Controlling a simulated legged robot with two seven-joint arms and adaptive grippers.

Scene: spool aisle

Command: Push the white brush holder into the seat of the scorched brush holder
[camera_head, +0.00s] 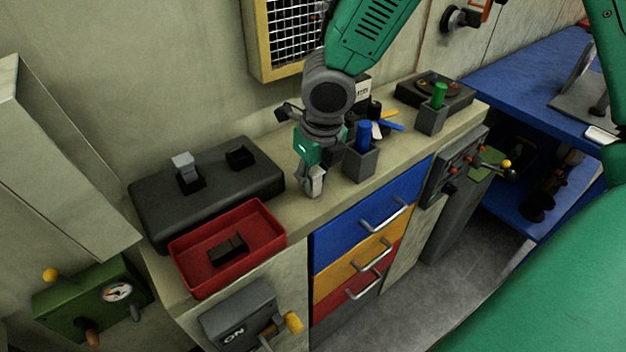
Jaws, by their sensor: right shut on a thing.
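My right gripper (312,188) points down over the bench top, right of the red tray. It is shut on a small pale piece (318,180), which looks like the white brush holder, partly hidden by the fingers. The dark housing (150,215) lies to the left, apart from the gripper. A light grey block (183,160) stands up from a black seat on its left part. A second black seat (240,156) is on its right part; I cannot tell how deep it is. A dark block, likely the scorched brush holder (228,249), lies in the red tray. My left gripper is not in view.
The red tray (275,222) sits in front of the housing. Grey cups with a blue handle (362,134) and a green handle (438,95) stand right of my gripper. A yellow-framed grille (262,50) hangs above. Bench top is bare between housing and gripper.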

